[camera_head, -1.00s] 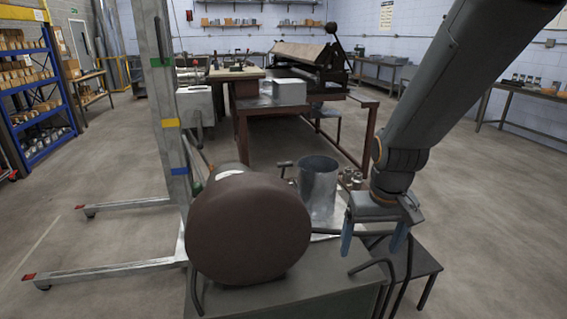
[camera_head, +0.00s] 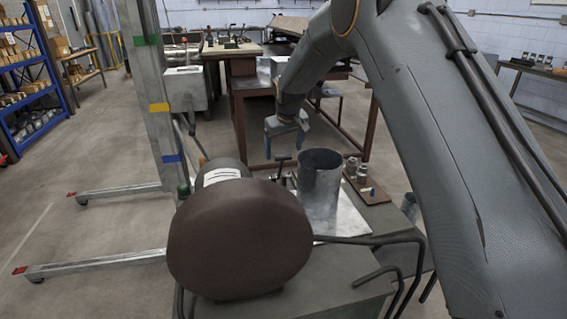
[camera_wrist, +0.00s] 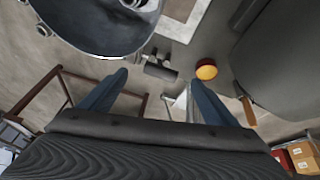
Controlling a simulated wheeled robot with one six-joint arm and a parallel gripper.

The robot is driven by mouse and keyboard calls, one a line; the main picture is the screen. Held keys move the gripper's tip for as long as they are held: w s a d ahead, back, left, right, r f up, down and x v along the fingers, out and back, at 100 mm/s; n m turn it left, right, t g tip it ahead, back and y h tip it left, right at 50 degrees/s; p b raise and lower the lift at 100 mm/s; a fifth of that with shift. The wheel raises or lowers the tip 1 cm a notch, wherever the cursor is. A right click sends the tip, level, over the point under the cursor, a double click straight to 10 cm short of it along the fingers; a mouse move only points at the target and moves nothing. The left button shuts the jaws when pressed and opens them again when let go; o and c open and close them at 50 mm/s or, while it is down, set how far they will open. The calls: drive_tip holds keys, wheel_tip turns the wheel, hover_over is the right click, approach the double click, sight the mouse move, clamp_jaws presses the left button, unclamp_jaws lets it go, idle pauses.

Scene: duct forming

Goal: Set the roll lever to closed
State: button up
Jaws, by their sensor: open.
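A dark T-shaped handle (camera_head: 281,161) stands just left of the sheet-metal cylinder; it may be the roll lever, but I cannot tell its setting. It also shows in the wrist view as a dark crossbar (camera_wrist: 160,69), just beyond and between the fingertips. My gripper (camera_head: 285,147) points down above and behind this handle in the head view. Its two blue fingers (camera_wrist: 158,92) are spread apart with nothing between them. In the wrist view, a red-and-yellow knob (camera_wrist: 206,69) and an orange-handled lever (camera_wrist: 245,107) lie to the right of the handle.
The open metal cylinder (camera_head: 320,178) stands close to the gripper, at upper left in the wrist view (camera_wrist: 92,28). A large brown round body (camera_head: 240,240) fills the front. A small board with fittings (camera_head: 365,185) lies right of the cylinder. A post (camera_head: 150,90) stands left.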

sight(283, 156)
drive_tip(key=shift+p+x, duration=1.2)
drive_tip(key=shift+x, duration=2.6)
drive_tip(key=c, duration=1.5)
drive_tip(key=shift+w, duration=0.15)
